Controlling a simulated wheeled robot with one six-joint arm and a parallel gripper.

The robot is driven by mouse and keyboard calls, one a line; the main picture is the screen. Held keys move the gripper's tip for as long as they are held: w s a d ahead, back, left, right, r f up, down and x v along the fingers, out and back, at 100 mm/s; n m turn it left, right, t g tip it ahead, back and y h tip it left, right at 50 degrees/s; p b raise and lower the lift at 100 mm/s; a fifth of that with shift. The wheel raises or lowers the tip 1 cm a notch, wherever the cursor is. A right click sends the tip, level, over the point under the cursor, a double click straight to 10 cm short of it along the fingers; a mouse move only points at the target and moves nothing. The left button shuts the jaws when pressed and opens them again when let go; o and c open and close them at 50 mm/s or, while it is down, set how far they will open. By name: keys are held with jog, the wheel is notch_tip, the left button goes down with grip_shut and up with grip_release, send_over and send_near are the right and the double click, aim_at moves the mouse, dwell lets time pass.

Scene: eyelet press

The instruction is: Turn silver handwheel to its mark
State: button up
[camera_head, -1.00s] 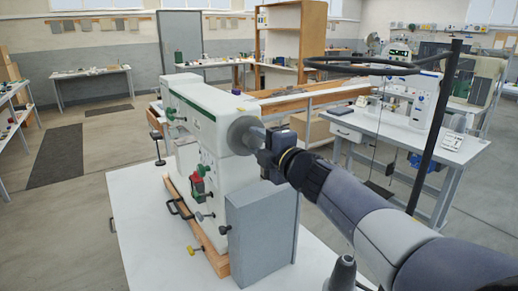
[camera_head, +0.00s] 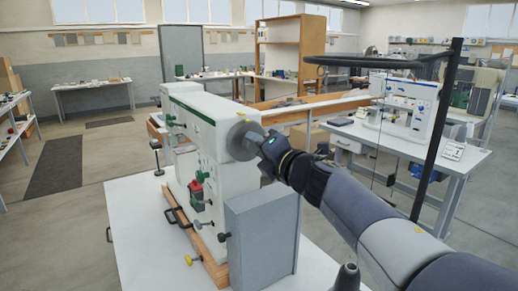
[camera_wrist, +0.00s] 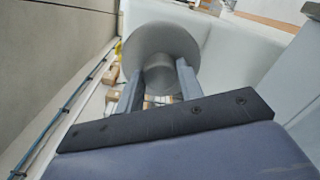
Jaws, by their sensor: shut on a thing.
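The silver handwheel (camera_head: 241,141) is a grey round disc on the right end of the white machine (camera_head: 208,112). In the wrist view the handwheel (camera_wrist: 160,42) faces me, with a narrower round hub at its middle. My gripper (camera_head: 260,143) reaches it from the right. In the wrist view my gripper's two grey fingers (camera_wrist: 160,82) stand on either side of the hub and are shut on it.
A grey box (camera_head: 262,235) stands in front of the machine, below my arm. Green, red, black and yellow knobs stick out of the machine's front. The white table (camera_head: 140,225) is bare at the left. Another table (camera_head: 420,148) with machines stands behind my arm.

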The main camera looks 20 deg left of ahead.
jog(key=shift+f, duration=0.1)
jog(key=o, duration=1)
jog(key=v, duration=1.1)
jog(key=shift+w+a, duration=0.1)
jog(key=shift+w, duration=0.05)
jog(key=x, duration=1)
jog(key=shift+w+a, duration=0.2)
jog(key=shift+a, duration=0.1)
